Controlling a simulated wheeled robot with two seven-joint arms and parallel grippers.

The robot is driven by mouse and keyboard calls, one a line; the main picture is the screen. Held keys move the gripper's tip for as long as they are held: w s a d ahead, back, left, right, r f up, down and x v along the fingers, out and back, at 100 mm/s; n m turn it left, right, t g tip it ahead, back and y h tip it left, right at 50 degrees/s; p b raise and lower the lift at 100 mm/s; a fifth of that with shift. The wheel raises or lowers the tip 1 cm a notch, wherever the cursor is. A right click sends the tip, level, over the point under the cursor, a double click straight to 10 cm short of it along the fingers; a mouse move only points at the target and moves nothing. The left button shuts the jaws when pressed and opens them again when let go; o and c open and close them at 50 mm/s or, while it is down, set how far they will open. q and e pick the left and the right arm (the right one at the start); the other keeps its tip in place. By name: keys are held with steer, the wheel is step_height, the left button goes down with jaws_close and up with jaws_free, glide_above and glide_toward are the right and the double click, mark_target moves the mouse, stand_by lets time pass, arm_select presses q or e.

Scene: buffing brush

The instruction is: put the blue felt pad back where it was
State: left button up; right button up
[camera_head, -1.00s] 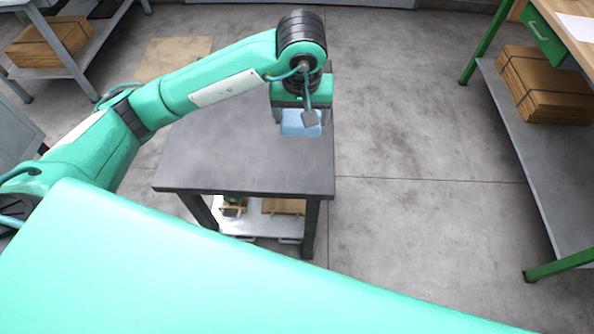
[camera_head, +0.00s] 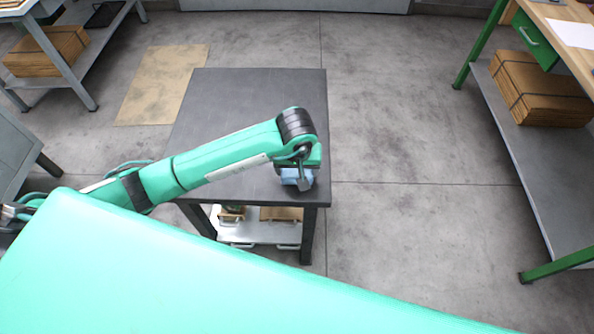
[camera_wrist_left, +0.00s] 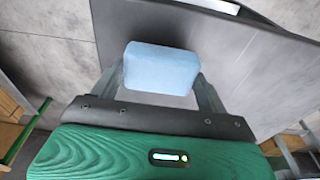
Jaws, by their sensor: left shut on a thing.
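In the left wrist view the pad (camera_wrist_left: 161,68) is a light blue rounded block between the two fingers of my left gripper (camera_wrist_left: 160,80). The gripper is shut on it. The dark tabletop lies behind the pad there; whether the pad touches it I cannot tell. The wrist partly hides the pad in the head view. My right gripper is not in view.
The rest of the tabletop is bare. A lower shelf (camera_head: 262,232) under it holds small items. A green-legged workbench (camera_head: 545,190) with stacked cardboard (camera_head: 540,90) stands at the right. A grey rack (camera_head: 75,70) stands at the left. Open concrete floor lies between.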

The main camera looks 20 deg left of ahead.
arm_select(q)
step_height(320, 180, down, 2)
